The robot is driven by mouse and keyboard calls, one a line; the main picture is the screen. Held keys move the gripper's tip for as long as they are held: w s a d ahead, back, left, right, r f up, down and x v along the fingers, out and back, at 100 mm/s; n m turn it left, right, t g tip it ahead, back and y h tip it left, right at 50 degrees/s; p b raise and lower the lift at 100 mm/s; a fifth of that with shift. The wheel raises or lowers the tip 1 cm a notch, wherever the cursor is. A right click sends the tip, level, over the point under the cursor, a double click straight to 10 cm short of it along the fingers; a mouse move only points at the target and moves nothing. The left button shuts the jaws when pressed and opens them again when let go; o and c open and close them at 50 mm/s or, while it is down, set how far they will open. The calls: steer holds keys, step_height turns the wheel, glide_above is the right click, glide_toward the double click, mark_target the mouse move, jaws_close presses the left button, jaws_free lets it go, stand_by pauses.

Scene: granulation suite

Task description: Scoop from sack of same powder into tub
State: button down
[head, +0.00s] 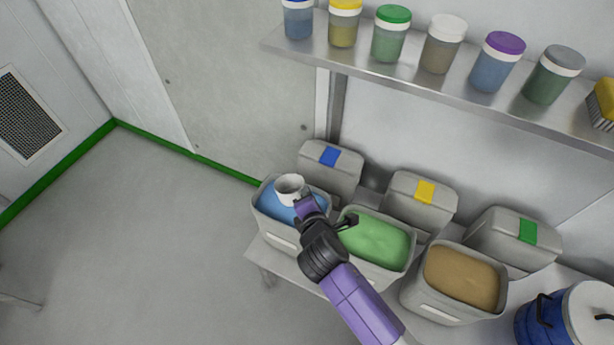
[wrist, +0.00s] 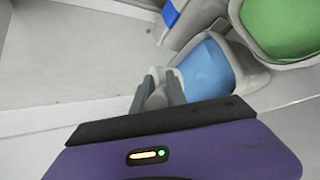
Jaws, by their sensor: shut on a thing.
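My gripper (head: 303,203) is shut on a small white cup-like scoop (head: 289,186). The scoop is over the left open grey container of blue powder (head: 268,207); I cannot tell whether it touches the powder. The scoop's inside looks pale, with no coloured powder visible in it. In the wrist view, my gripper (wrist: 158,96) has the scoop (wrist: 156,100) between its fingers, beside the blue powder (wrist: 206,70). Open containers of green powder (head: 376,241) and tan powder (head: 462,276) stand to the right. My arm hides part of the blue and green containers.
Closed grey boxes with a blue label (head: 329,156), yellow label (head: 425,191) and green label (head: 528,230) stand behind. A shelf (head: 400,78) above holds several lidded jars and a yellow brush (head: 604,104). A blue drum (head: 545,320) is at right.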

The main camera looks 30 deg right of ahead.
steer(key=shift+w+f+g+b, duration=1.05)
steer(key=shift+f+b, duration=2.5)
steer(key=shift+f, duration=3.1)
step_height(320, 180, up, 12)
steer(key=s+t+p, duration=0.1)
steer(key=t+p, duration=0.2)
steer(key=shift+s+d+m+t, duration=0.2)
steer(key=shift+s+m+t, duration=0.1)
steer(key=shift+s+t, duration=0.05)
